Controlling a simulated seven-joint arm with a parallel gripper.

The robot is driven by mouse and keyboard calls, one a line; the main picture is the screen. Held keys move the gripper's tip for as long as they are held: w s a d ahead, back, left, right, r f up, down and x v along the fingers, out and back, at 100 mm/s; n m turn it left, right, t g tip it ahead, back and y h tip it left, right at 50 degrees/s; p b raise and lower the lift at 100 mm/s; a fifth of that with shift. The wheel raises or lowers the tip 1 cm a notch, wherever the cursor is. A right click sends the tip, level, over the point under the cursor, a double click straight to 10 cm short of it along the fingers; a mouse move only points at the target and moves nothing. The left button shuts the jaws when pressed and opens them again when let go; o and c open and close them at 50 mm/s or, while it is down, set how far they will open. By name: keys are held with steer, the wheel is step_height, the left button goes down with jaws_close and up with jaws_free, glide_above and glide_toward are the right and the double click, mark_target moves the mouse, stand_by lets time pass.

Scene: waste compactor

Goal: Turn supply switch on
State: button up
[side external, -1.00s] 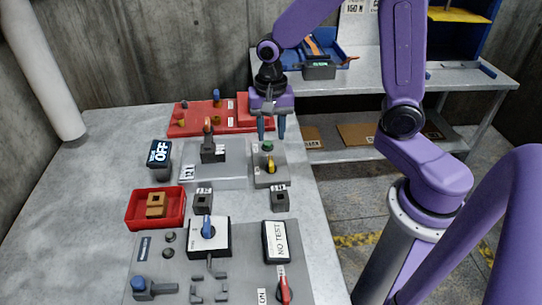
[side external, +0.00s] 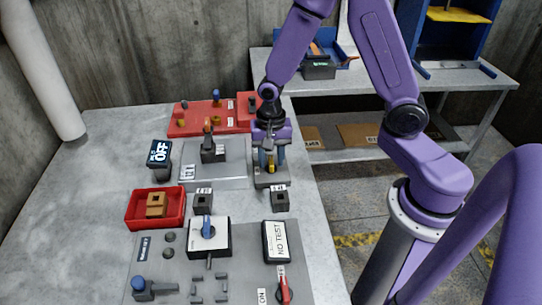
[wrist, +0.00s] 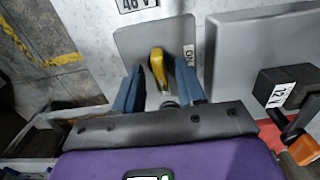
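A yellow switch handle (side external: 270,167) sits on a small grey box (side external: 268,182) on the right side of the table. In the wrist view the yellow handle (wrist: 157,67) stands on a grey plate (wrist: 135,40) beside a white label that seems to read "ON" (wrist: 189,55). My gripper (side external: 270,160) is lowered over this box and points down. Its two blue fingers are apart, one on each side of the handle; whether either touches it, I cannot tell.
A 12 V block with a lever (side external: 213,152) stands left of my gripper. Two small dark blocks (side external: 280,199) (side external: 203,202) stand nearer the camera. A red panel (side external: 200,118) lies behind. A red bin (side external: 140,212), a blue-knobbed switch (side external: 208,232) and a red lever (side external: 284,290) are in front.

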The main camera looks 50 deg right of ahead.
jaws_close()
steer(key=shift+n, duration=0.3)
steer(key=n, duration=1.3)
steer(key=shift+n, duration=2.1)
steer(key=shift+w, duration=0.1)
jaws_free()
